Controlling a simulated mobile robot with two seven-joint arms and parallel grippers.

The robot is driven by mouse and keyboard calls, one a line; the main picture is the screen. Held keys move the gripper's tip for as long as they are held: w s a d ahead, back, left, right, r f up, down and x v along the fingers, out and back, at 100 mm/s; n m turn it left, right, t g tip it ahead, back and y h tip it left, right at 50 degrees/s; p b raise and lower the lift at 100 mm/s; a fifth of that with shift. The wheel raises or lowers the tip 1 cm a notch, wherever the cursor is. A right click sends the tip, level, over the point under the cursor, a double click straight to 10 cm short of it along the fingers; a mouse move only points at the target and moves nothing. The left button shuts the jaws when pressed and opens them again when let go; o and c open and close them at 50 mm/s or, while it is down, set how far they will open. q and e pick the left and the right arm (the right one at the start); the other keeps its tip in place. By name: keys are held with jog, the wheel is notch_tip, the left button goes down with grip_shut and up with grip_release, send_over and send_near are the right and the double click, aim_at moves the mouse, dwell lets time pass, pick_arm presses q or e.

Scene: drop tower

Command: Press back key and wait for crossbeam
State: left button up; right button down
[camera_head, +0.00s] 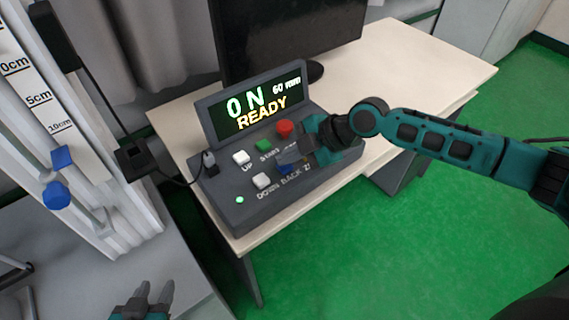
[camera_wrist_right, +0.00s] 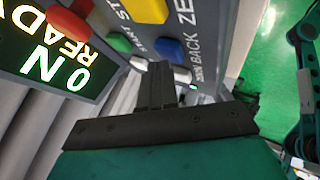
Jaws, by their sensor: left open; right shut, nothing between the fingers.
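The blue back key (camera_head: 287,168) sits above the BACK label, partly covered by my right gripper (camera_head: 296,158). In the right wrist view the blue key (camera_wrist_right: 170,48) lies just past the tips of my shut, empty right gripper (camera_wrist_right: 160,66); I cannot tell whether they touch. At the left, the white tower carries a blue block (camera_head: 62,158) and a round blue piece (camera_head: 56,195); I cannot tell which is the crossbeam. My left gripper (camera_head: 146,296) is open at the bottom.
Near the back key are a green START key (camera_head: 263,145), a red key (camera_head: 285,127), and white UP (camera_head: 241,157) and DOWN (camera_head: 262,181) keys. A yellow key (camera_wrist_right: 150,9) shows in the wrist view. A monitor (camera_head: 285,35) stands behind the box.

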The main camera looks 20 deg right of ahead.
aim_at(289, 167)
pick_arm(q)
jog(key=shift+f, duration=0.3)
pick_arm(e)
jog(key=shift+f, duration=0.35)
pick_arm(q)
jog(key=shift+s, duration=0.1)
pick_arm(e)
jog(key=shift+r, duration=0.1)
pick_arm(q)
jog(key=shift+r+p, duration=0.45)
jog(key=shift+r, duration=0.2)
pick_arm(e)
jog(key=shift+r, duration=0.85)
pick_arm(q)
jog(key=shift+r, duration=0.1)
pick_arm(e)
jog(key=shift+r, duration=0.15)
notch_tip(289, 167, up, 5)
jog(key=p, duration=0.4)
pick_arm(q)
notch_tip(289, 167, up, 4)
jog(key=shift+f, duration=0.1)
